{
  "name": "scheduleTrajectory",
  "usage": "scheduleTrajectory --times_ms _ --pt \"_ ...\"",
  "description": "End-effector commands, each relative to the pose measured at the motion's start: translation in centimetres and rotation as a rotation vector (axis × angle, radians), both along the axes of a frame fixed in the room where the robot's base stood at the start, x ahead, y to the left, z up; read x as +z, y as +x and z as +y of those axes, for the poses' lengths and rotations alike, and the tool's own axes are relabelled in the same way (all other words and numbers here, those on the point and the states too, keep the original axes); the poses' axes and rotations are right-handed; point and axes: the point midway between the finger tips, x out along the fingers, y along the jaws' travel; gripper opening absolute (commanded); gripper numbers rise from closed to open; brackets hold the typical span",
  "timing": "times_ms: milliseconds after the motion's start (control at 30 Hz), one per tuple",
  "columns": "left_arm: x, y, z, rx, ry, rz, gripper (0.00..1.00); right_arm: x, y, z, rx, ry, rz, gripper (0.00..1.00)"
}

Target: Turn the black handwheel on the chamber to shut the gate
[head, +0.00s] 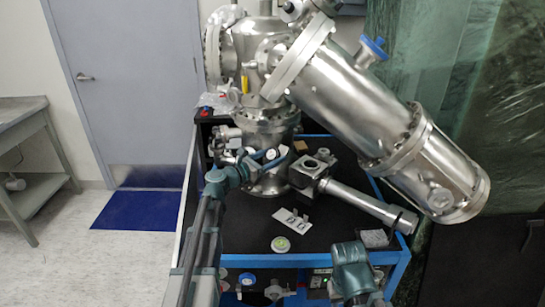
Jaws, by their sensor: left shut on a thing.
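The steel chamber (268,125) stands upright at the back of the black-topped cart, in the head view. My left arm reaches up from the bottom left to the front of the chamber's lower part. My left gripper (266,157) is shut on the black handwheel there. The handwheel is small in the picture and mostly hidden by the gripper, so its turn angle and the gate cannot be made out. My right arm shows at the bottom right, low in front of the cart; its gripper is not visible.
A long steel cylinder (350,98) slopes down to the right above the cart. A thinner tube (360,203) lies below it. A small white plate (292,220) and a round pale-green item (281,244) lie on the cart top (245,225). Green plastic sheeting hangs at right.

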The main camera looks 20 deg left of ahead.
Motion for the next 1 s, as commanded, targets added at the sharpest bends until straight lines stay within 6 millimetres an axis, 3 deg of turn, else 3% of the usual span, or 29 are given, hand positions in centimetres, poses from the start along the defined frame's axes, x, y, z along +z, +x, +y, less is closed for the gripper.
scheduleTrajectory --times_ms 1000 --pt "0.3 0.3 0.2 -0.505 0.456 -0.215 0.11 4.0 0.0 0.0 -0.001 0.0 0.0 0.42"
